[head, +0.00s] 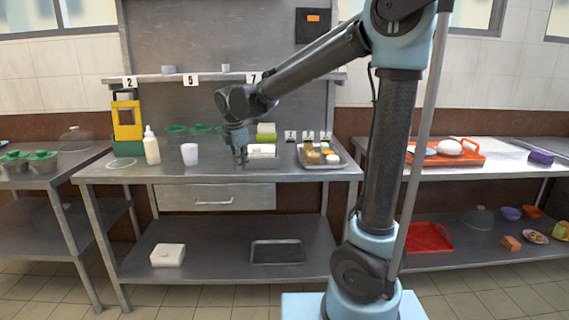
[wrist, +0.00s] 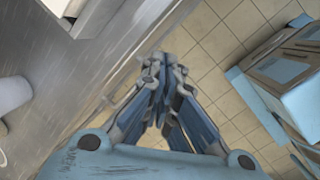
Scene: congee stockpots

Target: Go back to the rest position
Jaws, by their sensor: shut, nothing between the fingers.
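My gripper (head: 240,158) hangs fingers down in the head view, in front of the white box on the middle table. In the wrist view my gripper (wrist: 158,88) is shut with its fingers together and nothing between them. The wrist view looks down past the table's front edge, with the tiled floor beyond the fingertips. My arm reaches out to the left from its upright column in the head view.
The middle steel table (head: 205,172) holds a white cup (head: 189,154), a white bottle (head: 151,146), a yellow-green device (head: 127,123) and a food tray (head: 321,158). A drawer (head: 215,197) is below. The right table bears an orange tray (head: 445,152). Floor in front is clear.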

